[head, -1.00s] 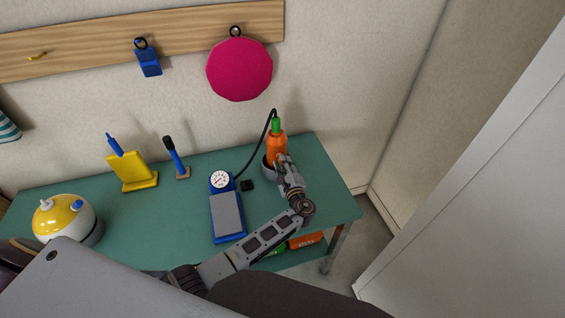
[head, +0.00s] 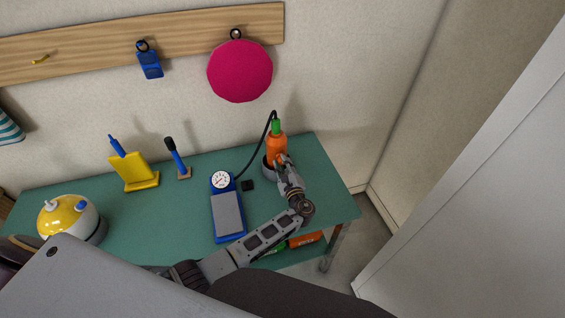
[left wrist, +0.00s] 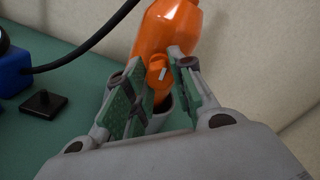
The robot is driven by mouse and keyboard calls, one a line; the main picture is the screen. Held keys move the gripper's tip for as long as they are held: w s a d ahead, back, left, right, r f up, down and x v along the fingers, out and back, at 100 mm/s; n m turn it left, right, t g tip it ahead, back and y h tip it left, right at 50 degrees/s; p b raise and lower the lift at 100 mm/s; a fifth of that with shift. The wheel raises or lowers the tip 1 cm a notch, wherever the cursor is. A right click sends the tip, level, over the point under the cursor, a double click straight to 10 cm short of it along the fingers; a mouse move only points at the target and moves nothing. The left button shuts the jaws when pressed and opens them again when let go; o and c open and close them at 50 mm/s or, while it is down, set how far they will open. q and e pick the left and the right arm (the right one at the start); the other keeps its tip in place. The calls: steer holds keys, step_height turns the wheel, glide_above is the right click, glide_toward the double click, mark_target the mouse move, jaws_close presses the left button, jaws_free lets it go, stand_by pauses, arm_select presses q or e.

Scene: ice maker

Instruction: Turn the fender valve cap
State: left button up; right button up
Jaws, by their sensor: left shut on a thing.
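The orange fender (head: 276,147) with a green top stands in a grey round holder (head: 266,171) at the back right of the green table. In the left wrist view the fender (left wrist: 172,22) fills the upper middle. Its orange valve cap (left wrist: 158,74), with a pale mark on its face, sits low on the fender's near side. My left gripper (head: 281,160) is at the fender's near side, shut on the valve cap, with a finger on either side of it. My right gripper is not in view.
A blue foot pump (head: 228,209) with a gauge stands left of the fender, and its black hose (head: 267,129) rises to the fender's top. A small black block (head: 248,185) lies between them. A yellow stand (head: 134,172) and a yellow-and-white round device (head: 68,218) are farther left.

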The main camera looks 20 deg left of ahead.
arm_select(q)
steer(key=shift+m, duration=0.4)
steer(key=o, duration=0.7)
steer(key=shift+s, duration=0.1)
steer(key=shift+v, duration=2.95)
steer(key=shift+d, duration=0.1)
